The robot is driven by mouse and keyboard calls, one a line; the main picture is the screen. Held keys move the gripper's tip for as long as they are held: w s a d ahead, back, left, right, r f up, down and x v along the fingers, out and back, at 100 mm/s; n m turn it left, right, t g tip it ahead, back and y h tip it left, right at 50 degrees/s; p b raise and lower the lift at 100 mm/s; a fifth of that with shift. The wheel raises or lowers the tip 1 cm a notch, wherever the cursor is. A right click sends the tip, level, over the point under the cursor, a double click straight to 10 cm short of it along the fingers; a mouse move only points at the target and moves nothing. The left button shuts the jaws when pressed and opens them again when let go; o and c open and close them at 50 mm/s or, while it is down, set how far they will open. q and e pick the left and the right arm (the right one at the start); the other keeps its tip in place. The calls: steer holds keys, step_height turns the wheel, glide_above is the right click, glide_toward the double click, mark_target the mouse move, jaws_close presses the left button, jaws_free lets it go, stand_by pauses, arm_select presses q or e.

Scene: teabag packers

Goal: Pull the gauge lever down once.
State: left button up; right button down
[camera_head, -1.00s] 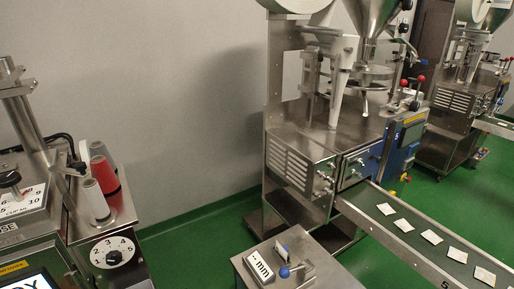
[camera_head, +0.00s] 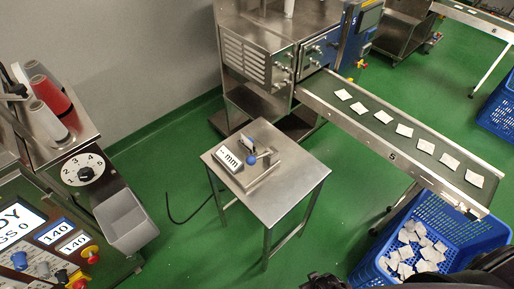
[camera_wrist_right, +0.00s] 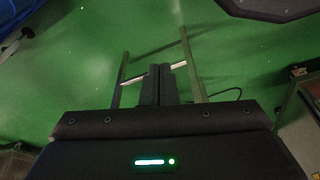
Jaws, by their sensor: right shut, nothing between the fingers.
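The gauge (camera_head: 262,168) stands on a small steel table (camera_head: 290,198) in the middle of the head view. It has a white display (camera_head: 229,161) reading "-- mm" and a lever with a blue ball knob (camera_head: 251,160). The knob sits at the front of the gauge, with nothing touching it. My right gripper (camera_wrist_right: 158,72) shows in the right wrist view, shut and empty, above the green floor. Table legs show beyond its fingers; the gauge is not seen there. My left gripper is not in view.
A conveyor (camera_head: 401,142) with several teabags runs at the right toward a blue crate (camera_head: 377,271) holding teabags. A control panel (camera_head: 45,232) and a grey bin (camera_head: 125,222) stand at the left.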

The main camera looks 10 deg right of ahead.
steer(key=w+r+t+p, duration=0.2)
steer(key=w+r, duration=1.1)
steer(key=r, duration=0.1)
steer(key=w+a+r+n+t+y+p, duration=0.1)
steer(key=w+r, duration=0.3)
steer(key=r, duration=0.6)
steer(key=w+a+r+n+t+y+p, duration=0.1)
steer(key=w+a+r+t+y, duration=0.1)
steer(key=r, duration=0.9)
steer(key=w+a+r+n+t+y+p, duration=0.1)
steer(key=w+a+r+y, duration=0.2)
steer(key=w+r, duration=0.3)
step_height(320, 180, up, 5)
steer(key=shift+w+a+r, duration=0.15)
steer(key=shift+w+a, duration=0.1)
steer(key=shift+a, duration=0.05)
steer(key=p, duration=0.2)
glide_above(257, 157)
steer(key=s, duration=0.3)
step_height(257, 157, down, 8)
steer(key=shift+a+f, duration=0.15)
steer(key=shift+f, duration=0.6)
